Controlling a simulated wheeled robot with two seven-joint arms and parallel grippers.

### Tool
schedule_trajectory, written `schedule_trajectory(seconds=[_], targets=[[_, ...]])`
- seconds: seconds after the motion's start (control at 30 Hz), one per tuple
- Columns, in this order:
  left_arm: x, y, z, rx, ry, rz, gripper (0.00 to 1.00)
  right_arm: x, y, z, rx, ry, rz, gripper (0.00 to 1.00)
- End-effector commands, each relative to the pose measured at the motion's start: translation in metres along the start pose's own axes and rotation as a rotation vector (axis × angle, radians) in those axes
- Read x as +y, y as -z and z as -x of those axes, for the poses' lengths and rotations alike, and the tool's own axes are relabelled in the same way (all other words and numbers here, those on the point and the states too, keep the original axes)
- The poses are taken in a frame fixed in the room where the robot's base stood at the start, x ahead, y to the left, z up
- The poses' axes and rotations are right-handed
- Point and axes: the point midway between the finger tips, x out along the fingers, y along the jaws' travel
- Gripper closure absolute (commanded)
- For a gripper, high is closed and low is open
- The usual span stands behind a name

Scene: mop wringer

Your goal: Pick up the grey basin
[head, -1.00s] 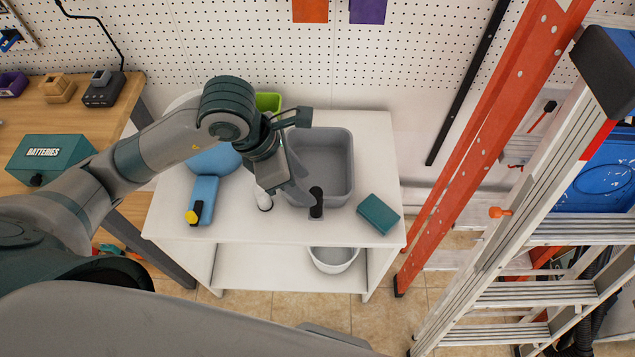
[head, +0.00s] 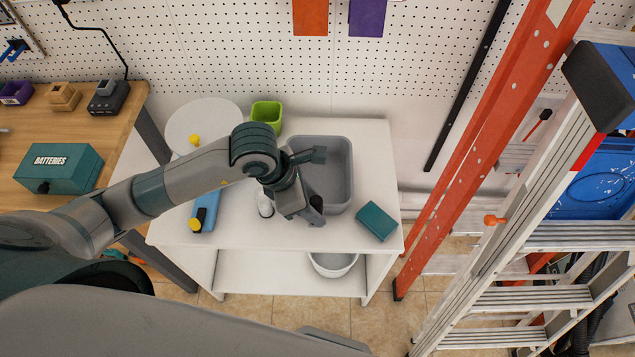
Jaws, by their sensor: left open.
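The grey basin (head: 337,172) is a rectangular open tub, standing upright on the white table's top. My left arm comes in from the left and covers the basin's left side. My left gripper (head: 313,208) is open, with its dark fingers at the basin's front left corner. I cannot tell whether the fingers touch the rim or straddle its wall. The basin's inside looks empty where it shows. My right gripper is not in view.
On the white table (head: 280,238) are a white bottle (head: 265,205), a blue bottle (head: 205,212), a teal box (head: 376,221) and a green cup (head: 267,112). A white bowl (head: 333,264) is on the shelf below. An orange ladder (head: 470,160) stands right.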

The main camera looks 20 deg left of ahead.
Motion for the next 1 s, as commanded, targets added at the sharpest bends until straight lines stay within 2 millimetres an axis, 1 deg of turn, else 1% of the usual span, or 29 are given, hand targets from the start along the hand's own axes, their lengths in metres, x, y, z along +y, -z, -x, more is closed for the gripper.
schedule_trajectory(seconds=[0.03, 0.1, 0.2, 0.3, 0.73, 0.77, 0.8, 0.87, 0.9, 0.93, 1.0], targets=[[-0.002, 0.000, -0.004, 0.003, 0.004, 0.003, 0.56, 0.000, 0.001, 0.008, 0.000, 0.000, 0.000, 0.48], [-0.001, 0.000, -0.014, 0.000, 0.002, 0.002, 0.56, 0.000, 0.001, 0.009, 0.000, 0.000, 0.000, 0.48], [-0.001, 0.001, -0.023, 0.000, 0.001, 0.001, 0.56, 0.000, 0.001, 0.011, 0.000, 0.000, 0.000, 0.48], [-0.001, 0.001, -0.028, 0.000, 0.000, 0.000, 0.56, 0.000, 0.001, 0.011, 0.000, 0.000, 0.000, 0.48], [0.000, 0.001, -0.028, -0.001, -0.001, 0.000, 0.56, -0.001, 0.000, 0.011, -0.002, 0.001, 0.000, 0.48], [0.000, 0.001, -0.028, -0.001, -0.001, 0.000, 0.59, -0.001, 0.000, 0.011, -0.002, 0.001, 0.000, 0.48], [0.000, 0.001, -0.028, -0.001, -0.001, 0.000, 0.68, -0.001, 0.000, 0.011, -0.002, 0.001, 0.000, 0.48], [0.000, 0.001, -0.028, -0.001, -0.001, 0.000, 0.83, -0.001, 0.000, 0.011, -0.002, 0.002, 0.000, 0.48], [0.000, 0.001, -0.028, -0.001, -0.001, 0.000, 0.92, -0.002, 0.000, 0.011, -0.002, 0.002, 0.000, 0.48], [0.000, 0.001, -0.028, -0.001, -0.001, 0.000, 0.99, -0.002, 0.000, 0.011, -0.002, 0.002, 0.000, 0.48], [0.000, 0.001, -0.028, -0.002, -0.002, -0.001, 1.00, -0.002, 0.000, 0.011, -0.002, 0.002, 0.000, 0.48]])
